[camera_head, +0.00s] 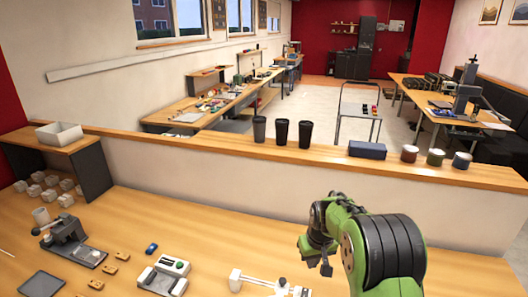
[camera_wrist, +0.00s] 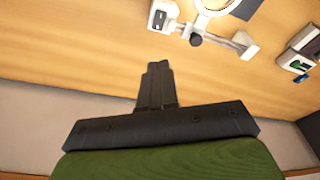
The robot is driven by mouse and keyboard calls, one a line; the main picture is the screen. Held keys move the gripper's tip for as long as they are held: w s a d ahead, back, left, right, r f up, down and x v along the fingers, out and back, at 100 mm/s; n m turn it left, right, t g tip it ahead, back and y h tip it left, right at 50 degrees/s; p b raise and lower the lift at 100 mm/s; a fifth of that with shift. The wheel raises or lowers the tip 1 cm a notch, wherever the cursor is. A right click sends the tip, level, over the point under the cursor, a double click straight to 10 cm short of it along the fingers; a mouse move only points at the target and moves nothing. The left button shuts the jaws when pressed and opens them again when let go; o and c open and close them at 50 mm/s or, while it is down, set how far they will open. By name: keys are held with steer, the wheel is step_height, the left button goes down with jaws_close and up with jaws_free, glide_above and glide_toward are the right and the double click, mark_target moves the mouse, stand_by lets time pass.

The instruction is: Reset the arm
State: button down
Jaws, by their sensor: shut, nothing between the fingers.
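My gripper (camera_head: 325,268) is at the end of my green and black arm, above the wooden bench (camera_head: 225,235) at the right in the head view. In the wrist view my gripper (camera_wrist: 157,68) shows its two black fingers together, with nothing between them. A white device with a jointed arm (camera_head: 262,284) stands on the bench left of my gripper. It also shows at the top of the wrist view (camera_wrist: 240,42), apart from the fingers.
A grey and white device (camera_head: 165,275), a black machine (camera_head: 68,240), a dark tray (camera_head: 42,284) and small wooden pieces (camera_head: 110,269) are on the bench at left.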

steer(key=s+r+m+t+b, duration=0.1)
steer(key=s+r+t+b, duration=0.1)
steer(key=s+r, duration=1.35)
steer(key=s+f+m+t+b, duration=0.1)
steer(key=s+f, duration=0.1)
steer(key=s, duration=1.5)
steer(key=shift+f, duration=0.25)
steer(key=shift+s, duration=0.1)
